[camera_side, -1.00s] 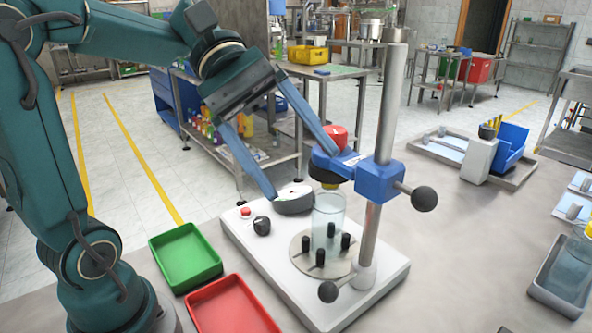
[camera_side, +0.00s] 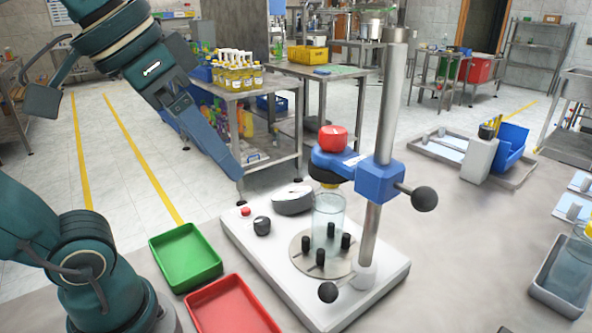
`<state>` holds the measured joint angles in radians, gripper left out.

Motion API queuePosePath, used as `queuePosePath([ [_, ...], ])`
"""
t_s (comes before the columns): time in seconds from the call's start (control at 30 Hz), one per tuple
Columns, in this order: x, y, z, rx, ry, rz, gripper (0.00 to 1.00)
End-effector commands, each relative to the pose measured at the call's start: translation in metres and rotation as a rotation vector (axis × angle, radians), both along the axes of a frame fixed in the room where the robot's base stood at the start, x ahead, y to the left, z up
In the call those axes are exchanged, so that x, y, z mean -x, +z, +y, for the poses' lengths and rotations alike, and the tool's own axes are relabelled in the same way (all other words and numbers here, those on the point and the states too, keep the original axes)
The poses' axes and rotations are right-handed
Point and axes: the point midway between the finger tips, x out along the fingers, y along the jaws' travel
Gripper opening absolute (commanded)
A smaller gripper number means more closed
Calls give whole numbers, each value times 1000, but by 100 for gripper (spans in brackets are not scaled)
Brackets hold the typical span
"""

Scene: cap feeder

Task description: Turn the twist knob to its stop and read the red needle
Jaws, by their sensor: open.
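A red knob (camera_side: 333,138) sits on top of the blue arm (camera_side: 340,163) of a column stand, above a black and yellow chuck. A clear bottle (camera_side: 328,215) stands upright below it among several black pegs on a round plate (camera_side: 305,262). A round dial (camera_side: 293,200) with a white face lies on the white base (camera_side: 275,262); its needle is too small to read. A small black knob (camera_side: 262,226) is on the base too. My gripper (camera_side: 215,168) is open and empty, up and left of the stand, clear of both knobs. One finger shows plainly; the other is mostly hidden.
A green tray (camera_side: 186,256) and a red tray (camera_side: 232,308) lie left of the base. Two black ball handles (camera_side: 424,198) stick out from the stand. A red button (camera_side: 245,211) is near the dial.

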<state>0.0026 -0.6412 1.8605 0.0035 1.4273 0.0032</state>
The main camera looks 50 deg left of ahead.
Motion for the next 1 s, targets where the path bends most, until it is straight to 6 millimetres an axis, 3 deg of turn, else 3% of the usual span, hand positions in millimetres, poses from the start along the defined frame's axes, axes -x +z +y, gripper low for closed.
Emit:
queuePosePath([
  [0.6, 1, -88, 0, 5, 4, 8, 82],
  [0.8, 0, -107, 0, 5, 4, 6, 82],
  [1.0, 0, -114, 0, 5, 4, 4, 82],
])
